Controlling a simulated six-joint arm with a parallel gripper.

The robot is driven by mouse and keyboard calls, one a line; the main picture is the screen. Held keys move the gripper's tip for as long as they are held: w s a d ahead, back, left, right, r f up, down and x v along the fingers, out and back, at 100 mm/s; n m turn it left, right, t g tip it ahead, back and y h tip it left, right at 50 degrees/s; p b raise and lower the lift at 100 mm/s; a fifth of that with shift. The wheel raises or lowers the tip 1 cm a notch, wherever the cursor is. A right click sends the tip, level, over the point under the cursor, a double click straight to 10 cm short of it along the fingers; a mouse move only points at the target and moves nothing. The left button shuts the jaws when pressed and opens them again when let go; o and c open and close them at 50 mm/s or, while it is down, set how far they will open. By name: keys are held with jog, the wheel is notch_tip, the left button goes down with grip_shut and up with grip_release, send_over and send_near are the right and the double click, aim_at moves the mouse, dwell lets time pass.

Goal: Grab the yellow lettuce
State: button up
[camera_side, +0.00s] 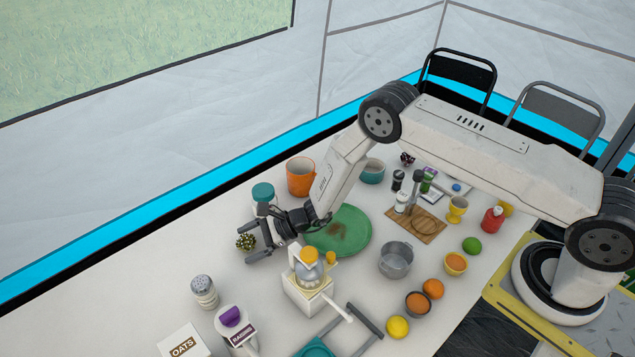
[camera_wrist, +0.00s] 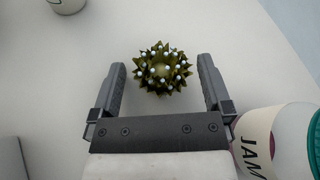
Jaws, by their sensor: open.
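The yellow lettuce is a small, spiky olive-yellow ball with pale tips (camera_wrist: 163,68). In the wrist view it lies on the white table, between and slightly beyond the fingertips. In the wrist view my gripper (camera_wrist: 162,70) shows a finger on each side of the lettuce, with a gap on both sides. I cannot tell the fingers' exact height above the table.
A jam jar (camera_wrist: 272,145) with a teal lid stands close to the right finger; it also shows in the side view (camera_side: 263,193). A juicer (camera_side: 308,282), green plate (camera_side: 352,222) and shaker (camera_side: 204,291) stand nearby. The table left of the lettuce is clear.

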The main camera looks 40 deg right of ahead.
aim_at(250, 240)
jog(key=c, duration=1.3)
jog(key=shift+r, duration=0.15)
jog(key=shift+c, duration=0.2)
jog(key=shift+r, duration=4.85)
